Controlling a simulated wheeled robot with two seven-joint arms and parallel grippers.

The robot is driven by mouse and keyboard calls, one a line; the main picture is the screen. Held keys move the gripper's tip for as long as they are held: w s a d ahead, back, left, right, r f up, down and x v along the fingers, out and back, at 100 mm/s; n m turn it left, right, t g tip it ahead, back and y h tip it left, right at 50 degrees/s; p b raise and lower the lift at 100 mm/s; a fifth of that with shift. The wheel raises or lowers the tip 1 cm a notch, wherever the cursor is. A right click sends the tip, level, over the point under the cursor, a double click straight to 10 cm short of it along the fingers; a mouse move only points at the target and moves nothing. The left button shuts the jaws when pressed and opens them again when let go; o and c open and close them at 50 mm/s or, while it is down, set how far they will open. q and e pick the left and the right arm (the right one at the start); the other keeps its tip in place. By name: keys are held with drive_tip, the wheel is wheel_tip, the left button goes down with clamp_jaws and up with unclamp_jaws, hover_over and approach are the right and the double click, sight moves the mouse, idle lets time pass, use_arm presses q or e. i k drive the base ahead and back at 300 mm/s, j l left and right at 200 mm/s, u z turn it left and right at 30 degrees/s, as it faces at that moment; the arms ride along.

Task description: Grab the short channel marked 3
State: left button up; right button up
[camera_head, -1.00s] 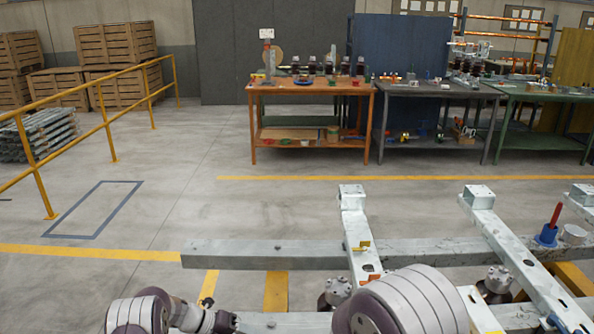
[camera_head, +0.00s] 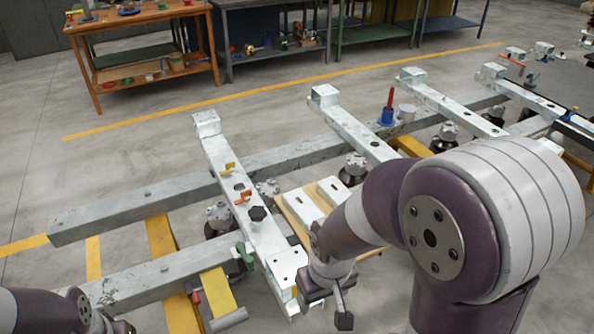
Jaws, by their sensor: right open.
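Two short pale channels lie side by side on a wooden board: the left one (camera_head: 302,207) and the right one (camera_head: 331,189). Each has dark holes in its top. I cannot read a 3 on either one, and my right arm hides part of the board. My right gripper (camera_head: 325,299) is open and empty, low in the view, in front of the channels and right of the near end of a long frame beam. Only a dark end of my left arm (camera_head: 112,325) shows at the bottom left. Its jaws cannot be made out.
A galvanised frame with a long rail (camera_head: 120,206) and several cross beams (camera_head: 230,165) fills the middle. A blue holder (camera_head: 386,117) with a red-handled tool stands on it. Yellow supports (camera_head: 162,245) sit underneath. An orange workbench (camera_head: 150,52) stands behind; the floor between is clear.

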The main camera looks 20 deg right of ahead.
sight(304, 213)
drive_tip(key=z, duration=0.9)
drive_tip(key=i+l, duration=1.15)
drive_tip(key=l+u, duration=0.05)
drive_tip(key=l, duration=0.05)
